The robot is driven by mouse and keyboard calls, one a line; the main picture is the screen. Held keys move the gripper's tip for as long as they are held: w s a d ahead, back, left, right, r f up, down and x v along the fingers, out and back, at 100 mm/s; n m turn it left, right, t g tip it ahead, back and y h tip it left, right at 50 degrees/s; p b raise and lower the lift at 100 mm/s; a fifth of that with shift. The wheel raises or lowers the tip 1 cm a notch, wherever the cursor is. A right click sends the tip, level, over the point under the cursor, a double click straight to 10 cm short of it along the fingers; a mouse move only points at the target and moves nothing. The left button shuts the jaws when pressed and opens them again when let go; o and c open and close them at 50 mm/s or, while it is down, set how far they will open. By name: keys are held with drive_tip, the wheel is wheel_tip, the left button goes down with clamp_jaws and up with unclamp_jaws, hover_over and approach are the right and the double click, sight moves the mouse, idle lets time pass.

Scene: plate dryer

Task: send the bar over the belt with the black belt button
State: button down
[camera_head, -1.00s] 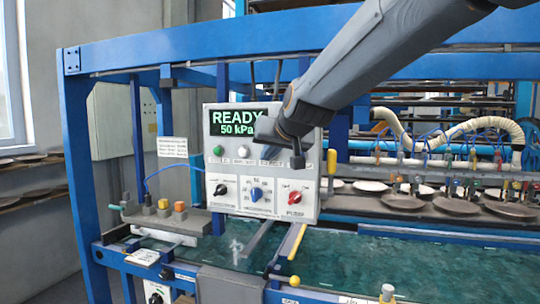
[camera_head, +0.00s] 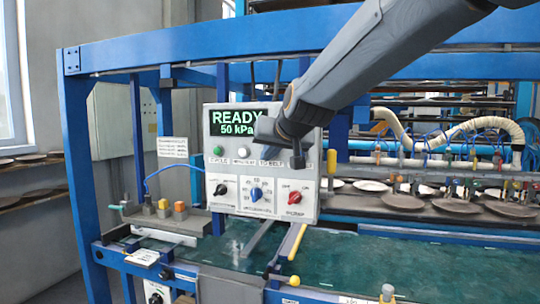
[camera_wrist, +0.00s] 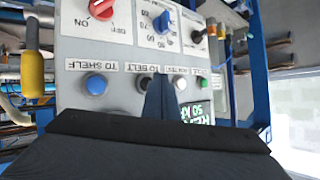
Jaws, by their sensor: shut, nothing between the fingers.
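The grey control panel (camera_head: 262,195) shows READY and 50 kPa. In the wrist view, upside down, the black TO BELT button (camera_wrist: 143,81) sits between the blue TO SHELF button (camera_wrist: 96,84) and a white button (camera_wrist: 181,82). My gripper (camera_wrist: 160,82) is shut and empty. Its tips overlap the right part of the black button in that view; I cannot tell whether they touch it. In the head view my gripper (camera_head: 297,158) hides the black button. The bar (camera_head: 352,160) with hanging suction fittings is over plates at the right; the green belt (camera_head: 350,255) lies in front.
A yellow-topped lever (camera_head: 332,163) stands at the panel's right edge. Blue frame beams (camera_head: 200,48) run above and beside the panel. Knobs sit on the panel's lower half.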

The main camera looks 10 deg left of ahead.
drive_tip(key=shift+w, duration=0.1)
drive_tip(key=shift+w+b, duration=0.35)
drive_tip(key=shift+b, duration=0.15)
